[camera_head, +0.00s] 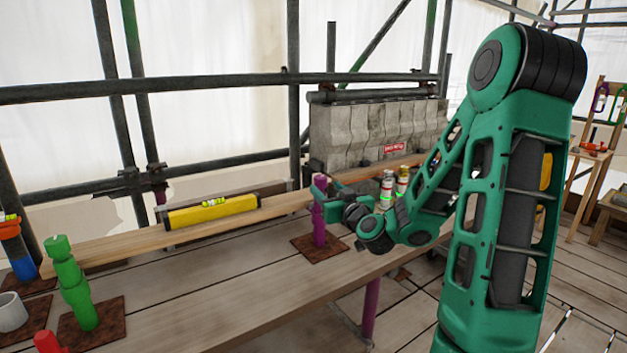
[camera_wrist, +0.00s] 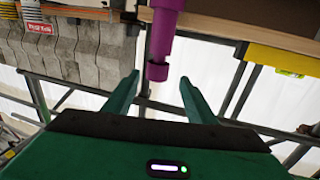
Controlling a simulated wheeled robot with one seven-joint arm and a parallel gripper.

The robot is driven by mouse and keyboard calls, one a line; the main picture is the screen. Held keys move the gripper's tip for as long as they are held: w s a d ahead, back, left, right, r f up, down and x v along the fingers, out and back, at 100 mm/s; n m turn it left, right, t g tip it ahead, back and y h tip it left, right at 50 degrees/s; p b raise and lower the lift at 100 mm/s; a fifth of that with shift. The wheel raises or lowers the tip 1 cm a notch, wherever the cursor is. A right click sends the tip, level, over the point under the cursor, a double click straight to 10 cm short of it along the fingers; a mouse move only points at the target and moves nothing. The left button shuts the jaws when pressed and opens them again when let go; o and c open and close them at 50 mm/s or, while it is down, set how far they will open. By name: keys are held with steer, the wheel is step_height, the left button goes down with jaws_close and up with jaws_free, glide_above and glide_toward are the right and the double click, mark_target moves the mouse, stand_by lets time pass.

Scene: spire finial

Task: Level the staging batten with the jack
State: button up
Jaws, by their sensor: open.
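The long wooden batten (camera_head: 120,246) runs along the staging from the left, behind the purple jack; a yellow spirit level (camera_head: 213,211) lies on it. The level's bubble is too small to read. The purple jack (camera_head: 319,228) stands upright on a rusty plate. My gripper (camera_head: 322,187) is at its top, open. In the wrist view, the purple jack's narrow end (camera_wrist: 158,72) shows between the spread fingers of my gripper (camera_wrist: 159,78), with gaps on both sides. The level (camera_wrist: 283,60) and batten (camera_wrist: 245,22) also show there.
A green jack (camera_head: 75,285) on a plate, a blue post with an orange top (camera_head: 22,262) and a grey cup (camera_head: 12,312) stand at the left. Concrete blocks (camera_head: 372,132) and small cans (camera_head: 388,188) are behind my arm.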

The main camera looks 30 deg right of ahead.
steer(key=shift+w+d+r, duration=0.1)
steer(key=shift+w+d, duration=0.1)
steer(key=w+d, duration=0.1)
steer(key=w, duration=0.9)
steer(key=shift+d, duration=0.4)
steer(key=shift+w, duration=0.1)
steer(key=c, duration=1)
